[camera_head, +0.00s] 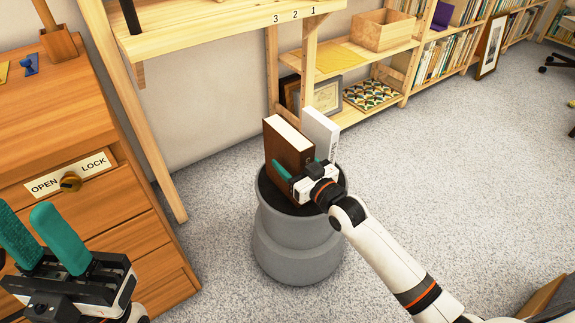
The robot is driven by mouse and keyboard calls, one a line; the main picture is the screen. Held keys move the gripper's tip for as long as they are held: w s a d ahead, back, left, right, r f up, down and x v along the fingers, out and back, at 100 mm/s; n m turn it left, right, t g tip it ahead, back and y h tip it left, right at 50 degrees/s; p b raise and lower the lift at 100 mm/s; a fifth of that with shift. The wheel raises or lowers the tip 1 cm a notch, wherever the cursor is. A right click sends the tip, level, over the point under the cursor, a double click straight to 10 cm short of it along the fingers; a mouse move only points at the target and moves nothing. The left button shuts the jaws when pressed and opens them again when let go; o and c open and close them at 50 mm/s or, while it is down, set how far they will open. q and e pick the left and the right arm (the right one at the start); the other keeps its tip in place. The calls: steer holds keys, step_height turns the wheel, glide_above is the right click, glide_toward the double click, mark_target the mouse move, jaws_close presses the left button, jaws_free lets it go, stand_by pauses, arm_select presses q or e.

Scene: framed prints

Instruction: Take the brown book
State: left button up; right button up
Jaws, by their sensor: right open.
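The brown book (290,150) stands upright on a round grey stool (301,246), with its pale page edges facing up. A white book (322,133) stands upright just behind it to the right. My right gripper (301,170) is open at the brown book's lower near side. One teal finger lies in front of its brown cover and the other is mostly hidden, so I cannot tell whether they touch it. My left gripper (38,238) is at the lower left, away from the books, with its teal fingers apart and nothing between them.
A wooden cabinet (85,185) with an OPEN/LOCK knob (70,181) stands at the left. A wooden shelf unit (338,57) with a box (383,30) and frames is behind the stool.

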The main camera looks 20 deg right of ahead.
jaws_close()
steer(key=shift+r, duration=0.15)
